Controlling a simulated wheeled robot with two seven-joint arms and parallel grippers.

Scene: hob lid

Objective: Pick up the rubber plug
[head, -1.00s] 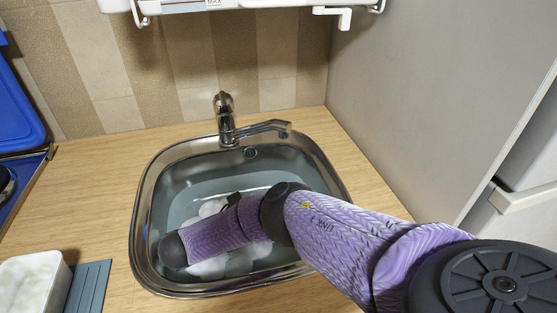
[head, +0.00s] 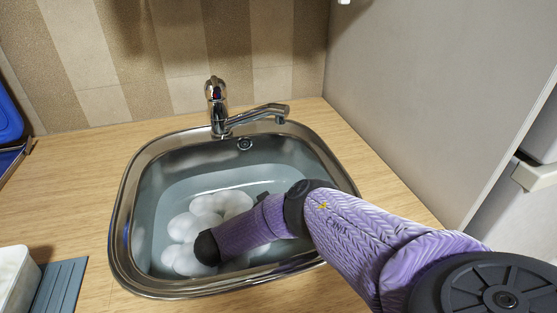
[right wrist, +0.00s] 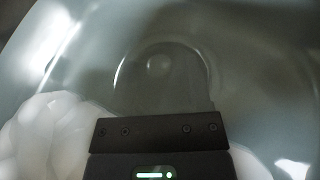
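In the right wrist view, a pale round shape (right wrist: 158,63) shows blurred under the water, inside a faint curved rim. It may be the rubber plug or the drain; I cannot tell which. No plug can be made out in the head view, where my right arm and white foam cover part of the basin. The steel sink (head: 128,205) holds cloudy water. My right arm reaches into it. My right gripper's dark body (right wrist: 158,135) shows in the wrist view below the round shape. Its fingertips are not clear. My left gripper is not in view.
White foam (head: 185,228) floats around my right arm. The tap (head: 222,118) stands behind the sink with its spout turned right. A grey cabinet side (head: 415,85) bounds the right. A white container (head: 12,275) and grey-blue mat (head: 62,285) lie at the left. Counter between is clear.

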